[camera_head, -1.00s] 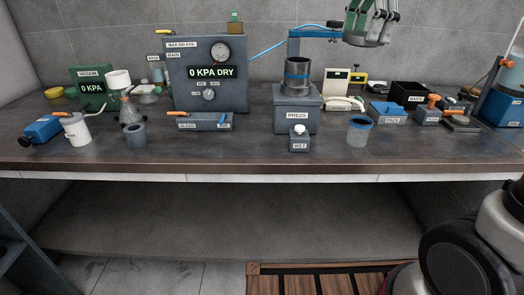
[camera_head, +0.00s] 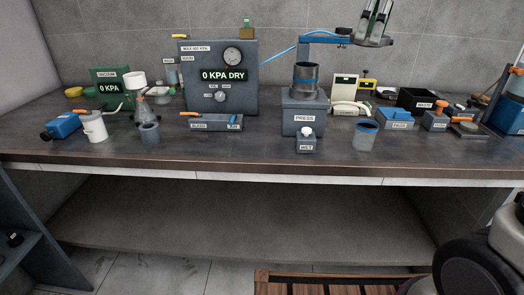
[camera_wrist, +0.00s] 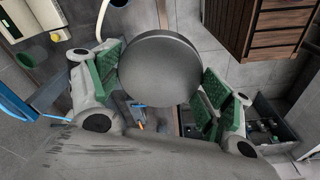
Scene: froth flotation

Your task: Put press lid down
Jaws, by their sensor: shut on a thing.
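The press (camera_head: 303,118) is a grey block labelled PRESS on the bench. A dark open-topped cylinder with a blue band (camera_head: 305,77) stands upright on it. A blue bracket arm (camera_head: 323,38) reaches over it from behind. My gripper (camera_head: 373,38) is high up, to the right of the cylinder and apart from it. In the wrist view my gripper (camera_wrist: 160,85) has its green-padded fingers on both sides of a round grey disc, the press lid (camera_wrist: 160,68), and is shut on it.
A small block labelled WET (camera_head: 306,142) stands in front of the press. A clear cup with a blue rim (camera_head: 364,136) stands to its right. A large gauge box (camera_head: 217,95) reading 0 KPA DRY stands to the left. The front strip of the bench is mostly clear.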

